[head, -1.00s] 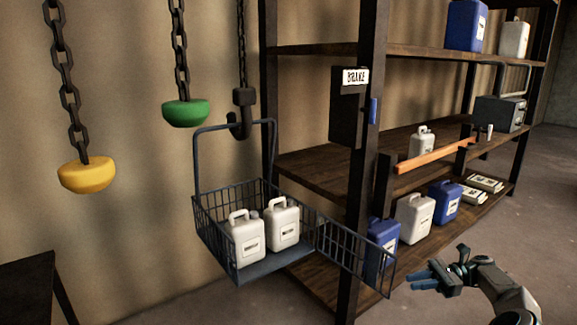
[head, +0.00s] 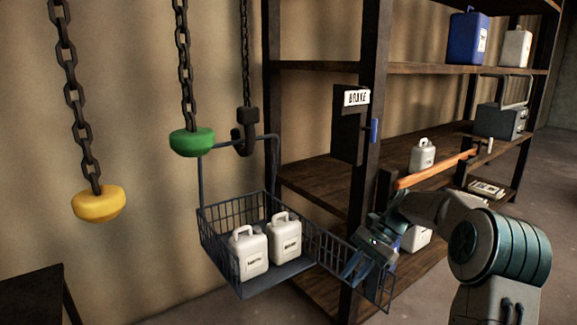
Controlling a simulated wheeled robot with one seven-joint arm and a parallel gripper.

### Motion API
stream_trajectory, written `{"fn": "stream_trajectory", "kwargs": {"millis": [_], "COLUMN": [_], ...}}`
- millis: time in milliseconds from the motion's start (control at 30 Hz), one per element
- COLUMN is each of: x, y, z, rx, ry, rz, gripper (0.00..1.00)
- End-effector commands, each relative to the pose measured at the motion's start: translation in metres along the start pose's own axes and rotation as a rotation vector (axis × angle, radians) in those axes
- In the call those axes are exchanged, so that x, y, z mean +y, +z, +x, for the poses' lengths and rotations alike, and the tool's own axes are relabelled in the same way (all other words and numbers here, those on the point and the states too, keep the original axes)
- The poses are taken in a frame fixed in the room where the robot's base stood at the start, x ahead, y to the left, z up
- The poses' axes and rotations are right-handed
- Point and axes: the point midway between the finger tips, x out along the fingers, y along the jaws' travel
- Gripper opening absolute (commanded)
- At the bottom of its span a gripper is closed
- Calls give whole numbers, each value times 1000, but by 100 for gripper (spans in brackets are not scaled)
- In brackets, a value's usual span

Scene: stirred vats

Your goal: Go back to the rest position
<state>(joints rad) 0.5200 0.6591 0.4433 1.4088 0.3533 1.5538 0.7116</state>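My gripper (head: 354,268) is at the free end of the basket's swung-out mesh gate (head: 325,250), in front of the shelf post. It overlaps the gate in the picture; I cannot tell whether it touches it. Its fingers are small and dark against the mesh, so their opening is unclear. My arm reaches in from the lower right. The dark wire basket (head: 222,266) hangs by its handle at a black hook (head: 243,140) on a chain. Two white canisters (head: 249,254) (head: 285,238) stand upright side by side in it.
A yellow knob (head: 98,204) and a green knob (head: 191,142) hang on chains at left. A BRAKE box (head: 349,125) with a blue lever (head: 374,131) is on the shelf post. A dark table (head: 35,295) stands at lower left.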

Motion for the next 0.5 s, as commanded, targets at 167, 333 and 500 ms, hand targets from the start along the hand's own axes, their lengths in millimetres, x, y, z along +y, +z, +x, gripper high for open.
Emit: {"fn": "stream_trajectory", "kwargs": {"millis": [167, 333, 500], "x": [14, 37, 67], "y": [58, 101, 141], "z": [-2, -4, -9], "rx": [177, 329, 469], "ry": [92, 165, 229], "rz": [-127, -254, -389], "gripper": [19, 19, 19]}}
